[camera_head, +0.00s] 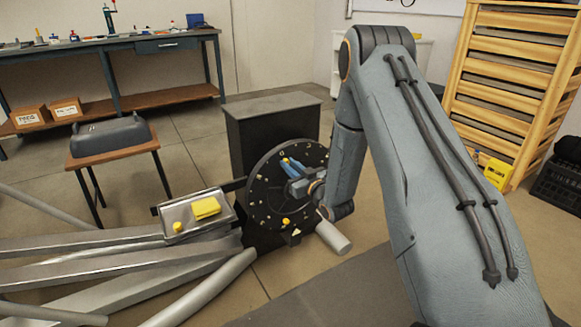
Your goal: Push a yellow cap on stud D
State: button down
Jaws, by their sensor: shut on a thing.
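A dark round disc (262,205) stands upright on the machine, with small pale studs and letters around its rim. My gripper (287,163), with blue fingers, is in front of the upper part of the disc. It is shut on a small yellow cap (284,160) at its fingertips. The cap is at or very near the disc's face; I cannot tell whether it touches a stud, or which letter is there. Another yellow cap (286,221) sits low on the disc. A tray (172,212) left of the disc holds a yellow block (206,208) and a small yellow piece (178,227).
A dark cabinet (272,110) stands behind the disc. Grey beams (120,255) run left from the machine. A small table (112,150) bears a dark grey cover (110,132). A workbench (110,45) lines the back wall. A wooden rack (510,90) stands at the right.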

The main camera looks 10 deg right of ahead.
jog(key=shift+w, duration=0.15)
jog(key=c, duration=1.6)
grip_release()
jog(key=p+v, duration=0.1)
jog(key=v, duration=0.6)
jog(key=shift+s+d, duration=0.1)
jog(key=shift+s, duration=0.25)
jog(key=shift+r, duration=0.1)
